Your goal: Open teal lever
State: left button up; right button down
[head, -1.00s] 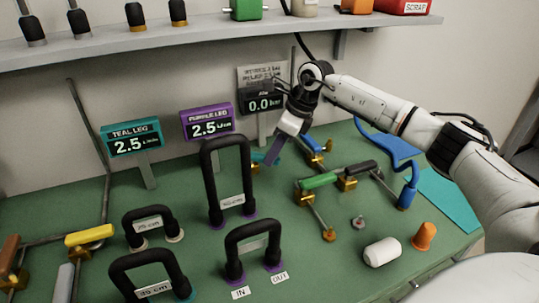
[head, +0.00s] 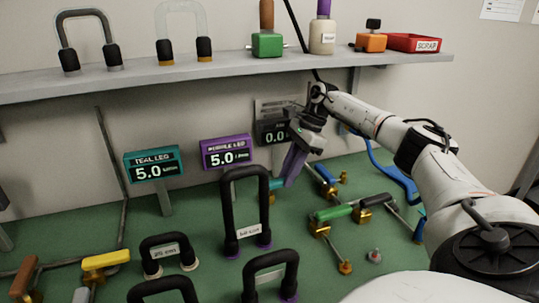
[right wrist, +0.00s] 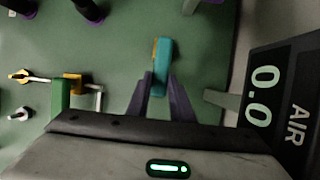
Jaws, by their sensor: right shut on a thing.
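The teal lever (right wrist: 162,65) shows in the right wrist view as a short teal handle with a bit of brass at its side. In the head view only a small teal part of it (head: 276,186) shows behind the tall black loop. My right gripper (head: 288,178) reaches down to it with purple fingers, which also show in the right wrist view (right wrist: 163,88). The fingers are shut on the teal lever's near end. The teal-leg display (head: 154,171) reads 5.0. My left gripper is not in view.
The purple-leg display (head: 228,153) also reads 5.0, and the air display (right wrist: 272,100) reads 0.0. A tall black loop (head: 229,205) stands just left of the gripper. Green (head: 334,213) and black-handled valves lie to the right. A shelf (head: 230,75) hangs above.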

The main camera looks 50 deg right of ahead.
dwell(0.4)
jog(key=c, duration=1.6)
grip_release()
jog(key=shift+o, duration=0.2)
